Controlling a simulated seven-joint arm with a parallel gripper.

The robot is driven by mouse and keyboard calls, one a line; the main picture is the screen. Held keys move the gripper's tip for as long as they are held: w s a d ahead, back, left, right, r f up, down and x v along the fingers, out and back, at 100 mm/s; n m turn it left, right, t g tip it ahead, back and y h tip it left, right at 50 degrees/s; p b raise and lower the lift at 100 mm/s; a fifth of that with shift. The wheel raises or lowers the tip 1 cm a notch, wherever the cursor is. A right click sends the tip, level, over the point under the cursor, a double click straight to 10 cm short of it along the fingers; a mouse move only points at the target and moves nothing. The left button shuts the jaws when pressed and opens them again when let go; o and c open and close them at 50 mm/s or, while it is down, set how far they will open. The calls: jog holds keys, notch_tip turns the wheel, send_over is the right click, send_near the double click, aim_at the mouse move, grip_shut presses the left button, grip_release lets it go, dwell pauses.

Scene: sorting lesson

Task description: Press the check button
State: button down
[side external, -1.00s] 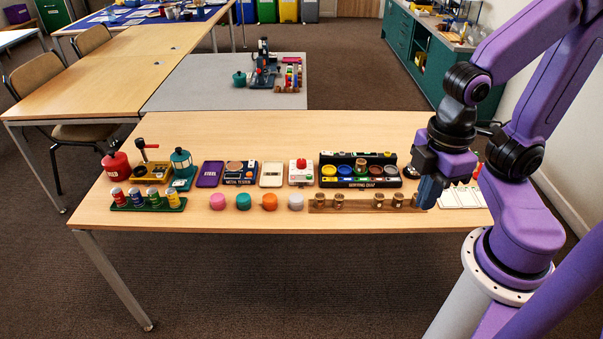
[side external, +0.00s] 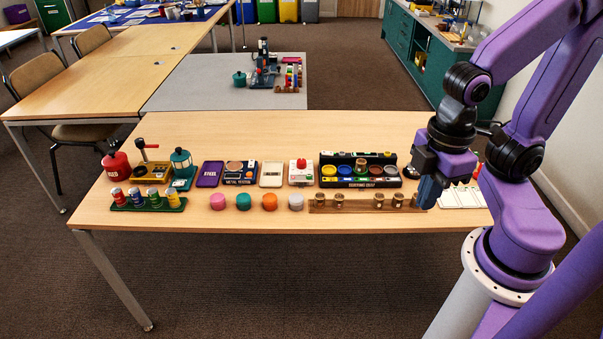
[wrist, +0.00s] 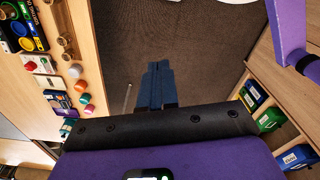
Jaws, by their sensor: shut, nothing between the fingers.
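A red dome button (side external: 301,163) sits on a small white box (side external: 301,176) in the back row of the table, between a cream flat device and the sorting tray. I cannot read any label on the box. The red button also shows at the left of the wrist view (wrist: 30,66). My gripper (side external: 428,195) hangs at the right part of the table, well to the right of the button and apart from it. In the wrist view, its blue fingers (wrist: 157,70) are together and empty, with dark floor behind them.
A black sorting tray (side external: 360,183) with coloured cups stands between the button and my gripper. A wooden rack (side external: 358,205) with small jars and a row of coloured knobs, one of them orange (side external: 270,200), lie in front. The table's front strip is clear.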

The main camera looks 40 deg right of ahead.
dwell(0.3)
jog(key=w+d+f+m+t, duration=0.2)
jog(key=w+d+m, duration=0.2)
jog(key=w, duration=0.5)
jog(key=w+d+f+m+t, duration=0.15)
jog(key=w+d+m, duration=0.25)
jog(key=w, duration=0.5)
jog(key=w+d+f+m+t, duration=0.2)
jog(key=w+d+m, duration=0.25)
jog(key=w, duration=0.55)
jog(key=m+t+h, duration=0.2)
jog(key=m+t, duration=0.1)
jog(key=m, duration=0.8)
send_over(390, 154)
notch_tip(390, 154, down, 9)
jog(key=shift+s, duration=0.1)
jog(key=shift+f, duration=4.35)
